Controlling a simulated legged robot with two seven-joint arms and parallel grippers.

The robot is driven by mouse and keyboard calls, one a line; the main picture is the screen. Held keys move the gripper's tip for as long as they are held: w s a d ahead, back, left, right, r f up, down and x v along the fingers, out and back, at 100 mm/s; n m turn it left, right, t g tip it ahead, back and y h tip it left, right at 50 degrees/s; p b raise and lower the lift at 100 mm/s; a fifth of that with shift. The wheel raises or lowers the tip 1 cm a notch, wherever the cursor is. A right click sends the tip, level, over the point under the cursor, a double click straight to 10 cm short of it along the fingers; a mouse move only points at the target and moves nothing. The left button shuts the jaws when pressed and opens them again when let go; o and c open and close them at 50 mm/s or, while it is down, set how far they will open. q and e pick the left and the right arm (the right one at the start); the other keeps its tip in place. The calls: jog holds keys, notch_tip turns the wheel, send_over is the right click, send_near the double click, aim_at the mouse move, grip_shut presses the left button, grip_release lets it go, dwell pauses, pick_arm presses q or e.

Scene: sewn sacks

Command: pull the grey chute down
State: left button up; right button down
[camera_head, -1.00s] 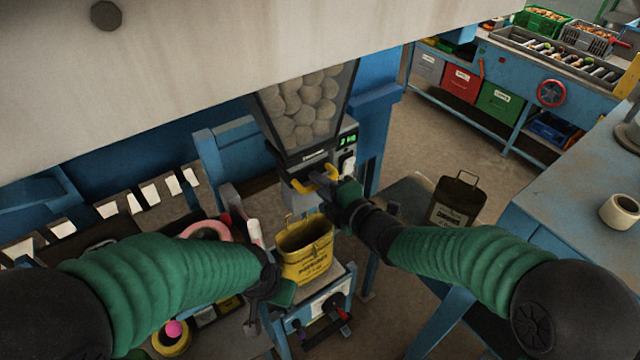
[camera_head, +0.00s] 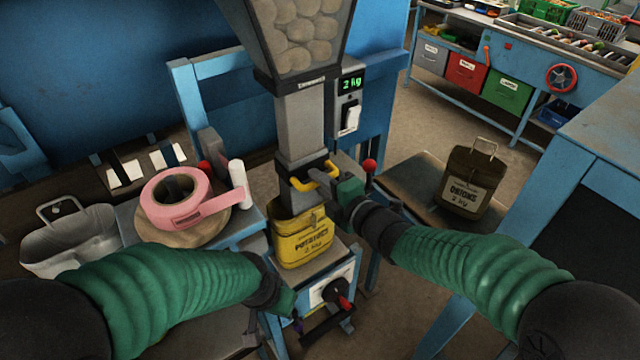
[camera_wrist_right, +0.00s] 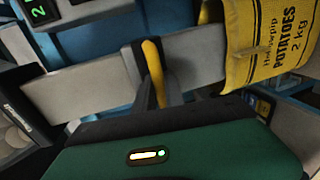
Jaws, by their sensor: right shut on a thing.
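The grey chute (camera_head: 300,125) hangs long below the clear hopper of potatoes (camera_head: 300,30). Its yellow handle (camera_head: 316,181) sits on a dark collar low on the chute. My right gripper (camera_head: 338,189) is shut on this handle, from the right. In the right wrist view the handle (camera_wrist_right: 153,70) stands between my fingers (camera_wrist_right: 158,95), against the chute (camera_wrist_right: 90,85). The chute's lower end reaches the mouth of the yellow potato sack (camera_head: 303,240), seemingly inside it. My left gripper (camera_head: 288,305) is low beside the sack's stand; its fingers are too hidden to judge.
A display reading 2 kg (camera_head: 350,83) and a white switch (camera_head: 351,117) are right of the chute. Pink tape (camera_head: 175,200) lies at left. A brown onion sack (camera_head: 470,180) stands at right. A dial box (camera_head: 330,292) is below the sack.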

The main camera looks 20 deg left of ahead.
jog(key=shift+s+f, duration=0.15)
jog(key=shift+f, duration=0.35)
jog(key=c, duration=1.6)
grip_release()
jog(key=shift+o, duration=1)
jog(key=shift+a+r, duration=0.1)
jog(key=b+v, duration=0.1)
jog(key=v, duration=1.5)
jog(key=shift+d+b, duration=0.3)
jog(key=shift+b, duration=0.05)
jog(key=shift+s, duration=0.1)
